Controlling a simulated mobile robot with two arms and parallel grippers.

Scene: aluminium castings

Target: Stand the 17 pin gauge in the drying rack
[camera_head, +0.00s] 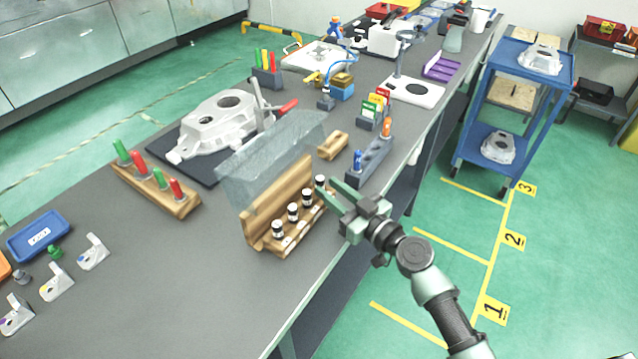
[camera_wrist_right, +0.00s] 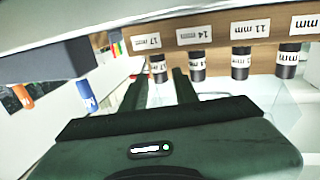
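The 17 pin gauge (camera_wrist_right: 157,70), a black cylinder with a white label, stands at the end of the wooden gauge stand (camera_head: 280,200), under the "17" tag. It also shows in the head view (camera_head: 320,181). My right gripper (camera_head: 332,194) is at that end of the stand. In the right wrist view its two fingers (camera_wrist_right: 158,88) are apart and point at the 17 gauge, which shows between their tips; I see no contact. I cannot tell for sure which holder is the drying rack; a dark grey block (camera_head: 368,163) holds blue and orange pieces nearby. My left gripper is out of view.
The other gauges (camera_head: 292,211) stand close beside the 17 gauge. A translucent grey panel (camera_head: 270,160) rises behind the stand. A small wooden block (camera_head: 332,146) lies near the grey block. A wooden rack with red and green handles (camera_head: 160,195) is left.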

